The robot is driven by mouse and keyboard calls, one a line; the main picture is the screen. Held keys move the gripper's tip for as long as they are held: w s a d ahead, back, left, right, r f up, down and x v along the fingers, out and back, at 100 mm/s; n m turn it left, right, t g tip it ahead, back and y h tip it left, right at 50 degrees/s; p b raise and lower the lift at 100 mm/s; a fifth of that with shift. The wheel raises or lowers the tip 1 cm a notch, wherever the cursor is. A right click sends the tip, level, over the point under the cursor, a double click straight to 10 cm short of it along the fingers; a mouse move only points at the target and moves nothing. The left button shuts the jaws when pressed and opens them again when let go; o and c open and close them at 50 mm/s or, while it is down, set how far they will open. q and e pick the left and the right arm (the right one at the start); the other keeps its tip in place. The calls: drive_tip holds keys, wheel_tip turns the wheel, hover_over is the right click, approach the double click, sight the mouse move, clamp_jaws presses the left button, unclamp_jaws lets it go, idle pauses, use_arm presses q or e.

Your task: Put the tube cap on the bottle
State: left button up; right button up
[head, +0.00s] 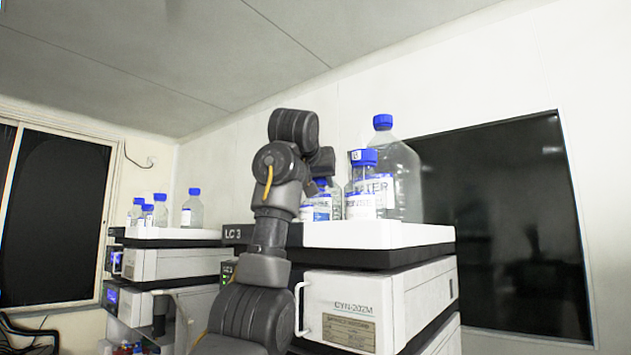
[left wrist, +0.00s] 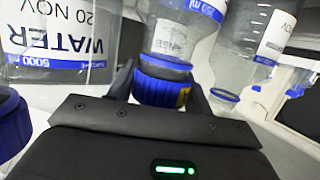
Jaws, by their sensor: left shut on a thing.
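My left gripper (left wrist: 163,92) is shut on a blue cap (left wrist: 165,86) with a small yellow mark. In the left wrist view, which shows the bottles upside down, the cap lines up with the neck of a clear bottle (left wrist: 175,43); I cannot tell whether it is seated. Beside it, another clear bottle (left wrist: 240,45) shows a bare neck with a blue ring (left wrist: 225,95). In the head view, my arm largely hides the gripper at the labelled bottle (head: 318,207); a little blue shows there. My right gripper is in neither view.
A bottle with a blue cap marked B (head: 363,158) and a taller blue-capped bottle (head: 406,170) stand close on the right on the white tray (head: 400,235). In the left wrist view, a large water bottle (left wrist: 60,45) is close on the left. More bottles (head: 192,208) stand on the farther stack.

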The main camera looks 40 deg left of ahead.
use_arm(q)
drive_tip(key=shift+f, duration=0.15)
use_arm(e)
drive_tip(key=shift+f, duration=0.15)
use_arm(q)
drive_tip(key=o, duration=1)
drive_tip(key=shift+o, duration=0.2)
drive_tip(key=shift+d, duration=0.1)
